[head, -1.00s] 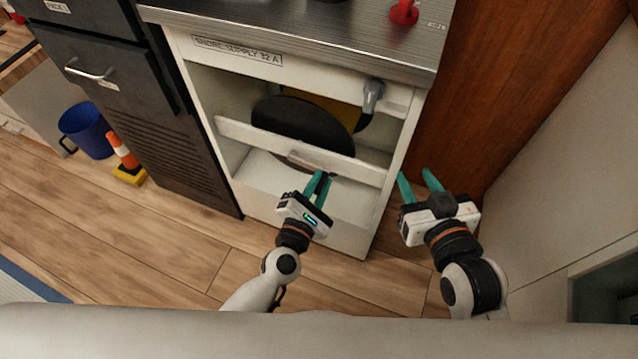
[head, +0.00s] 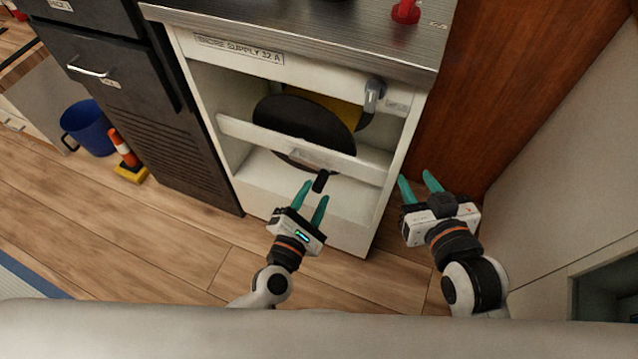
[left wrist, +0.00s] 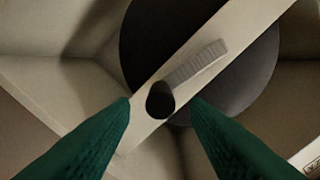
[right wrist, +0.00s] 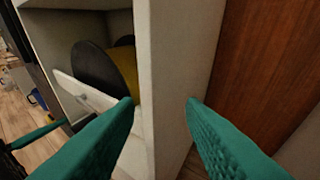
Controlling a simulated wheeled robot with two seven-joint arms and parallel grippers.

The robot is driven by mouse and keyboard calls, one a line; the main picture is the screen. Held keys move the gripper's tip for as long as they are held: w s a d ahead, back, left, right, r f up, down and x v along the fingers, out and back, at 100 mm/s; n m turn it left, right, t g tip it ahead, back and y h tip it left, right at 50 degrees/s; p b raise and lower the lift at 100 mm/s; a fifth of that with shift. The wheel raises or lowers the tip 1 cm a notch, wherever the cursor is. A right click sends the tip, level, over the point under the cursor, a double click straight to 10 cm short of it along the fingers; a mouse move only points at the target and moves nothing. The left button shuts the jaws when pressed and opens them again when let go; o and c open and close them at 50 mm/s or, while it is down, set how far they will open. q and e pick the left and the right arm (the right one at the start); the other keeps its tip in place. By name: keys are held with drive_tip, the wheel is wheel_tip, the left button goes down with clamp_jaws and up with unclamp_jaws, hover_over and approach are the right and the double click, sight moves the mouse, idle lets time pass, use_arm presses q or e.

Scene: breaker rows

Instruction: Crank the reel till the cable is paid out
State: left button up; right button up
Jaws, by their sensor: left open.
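The reel sits in the white cabinet marked "SHORE SUPPLY 32 A", showing a dark round flange (head: 290,122) and a yellow part (head: 340,112) behind. A white bar crosses in front of it, with a grey crank arm (head: 312,156) and a black knob (head: 321,181) at its end. My left gripper (head: 312,196) is open just in front of the knob. In the left wrist view the knob (left wrist: 160,100) lies between and beyond the fingertips, apart from them. My right gripper (head: 420,184) is open and empty right of the cabinet. A grey connector (head: 373,95) is at the cabinet's upper right.
The cabinet's right side wall (right wrist: 172,80) stands close ahead of my right gripper, beside a wooden panel (head: 520,80). A dark drawer unit (head: 110,90), blue bucket (head: 85,128) and orange-white cone (head: 124,153) are on the left. Floor in front is clear.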

sight(316, 190)
use_arm(q)
drive_tip(key=v, duration=0.8)
use_arm(e)
drive_tip(key=shift+s+d+f+g, duration=0.2)
drive_tip(key=shift+s+f+g, duration=0.2)
drive_tip(key=shift+f, duration=0.25)
use_arm(q)
drive_tip(key=shift+r, duration=0.1)
